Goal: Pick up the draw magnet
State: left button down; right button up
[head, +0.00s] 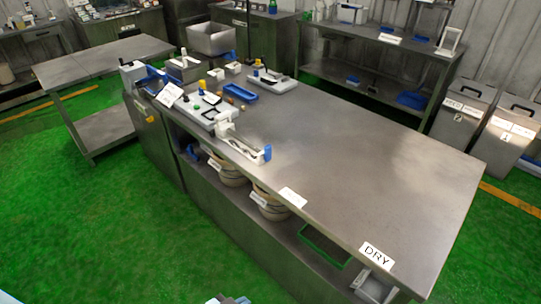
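I cannot say for certain which thing is the draw magnet. Several small tools and fixtures stand at the far left part of the long steel bench (350,150). Among them is a long white holder with a blue end piece (244,144) at the bench's left edge. Neither gripper shows clearly; only small pale and dark bits, perhaps mine, show at the bottom edge.
The bench's middle and right are bare, apart from a DRY label (377,254) and a blank one. Pots (270,205) and a green tray (324,246) sit on its lower shelf. Lidded bins (462,112) stand at right. Green floor (80,225) is clear at left.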

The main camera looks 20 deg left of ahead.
aim_at(224, 130)
jog(key=i+j, duration=0.15)
jog(key=j, duration=0.2)
jog(key=i+j+u, duration=0.1)
jog(key=j, duration=0.25)
jog(key=i+j, duration=0.2)
jog(key=j, duration=0.15)
jog(key=i+j+u, duration=0.15)
jog(key=j, duration=0.2)
